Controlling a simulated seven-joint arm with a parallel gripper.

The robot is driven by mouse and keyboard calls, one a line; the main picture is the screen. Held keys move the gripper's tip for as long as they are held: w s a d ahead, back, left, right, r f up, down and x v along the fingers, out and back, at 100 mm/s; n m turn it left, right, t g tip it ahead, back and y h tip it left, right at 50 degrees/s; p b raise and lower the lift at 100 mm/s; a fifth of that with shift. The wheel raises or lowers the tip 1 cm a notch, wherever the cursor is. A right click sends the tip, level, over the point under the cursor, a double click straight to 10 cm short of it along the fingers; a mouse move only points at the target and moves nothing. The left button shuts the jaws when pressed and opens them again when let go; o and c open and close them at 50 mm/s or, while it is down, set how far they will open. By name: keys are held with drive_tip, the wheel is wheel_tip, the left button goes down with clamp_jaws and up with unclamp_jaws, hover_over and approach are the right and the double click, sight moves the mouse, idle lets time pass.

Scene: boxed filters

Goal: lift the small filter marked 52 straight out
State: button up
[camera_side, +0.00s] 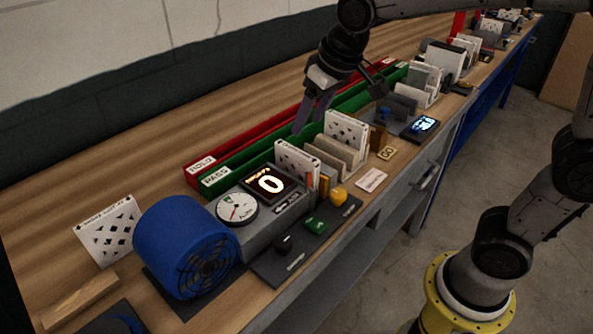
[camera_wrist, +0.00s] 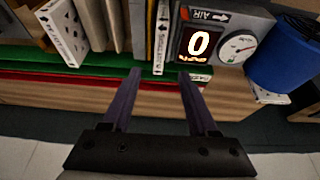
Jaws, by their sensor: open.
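Several filters stand on edge in a row. A white one with dark diamond holes (camera_side: 297,162) stands behind the display box, and another (camera_side: 346,131) stands farther along, with plain beige filters (camera_side: 335,158) between. In the wrist view a narrow white filter edge (camera_wrist: 162,35) stands beside the lit display, and a printed white filter (camera_wrist: 64,30) leans at left. I cannot read a 52 on any of them. My gripper (camera_side: 307,126) is open and empty above the green tray, behind the row. Its fingers also show in the wrist view (camera_wrist: 160,76), short of the filters.
A green tray (camera_side: 214,182) marked PASS and a red one (camera_side: 194,171) marked HOLD run behind the row. A display reading 0 (camera_side: 268,183), a dial (camera_side: 237,209) and a blue fan (camera_side: 186,243) stand near. Another holed filter (camera_side: 108,231) leans at far left.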

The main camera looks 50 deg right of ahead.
sight(298, 151)
drive_tip(key=x, duration=0.5)
drive_tip(key=shift+f, duration=0.1)
drive_tip(key=shift+x, duration=2.7)
drive_tip(key=shift+s+f, duration=0.2)
drive_tip(key=shift+f, duration=0.15)
clamp_jaws()
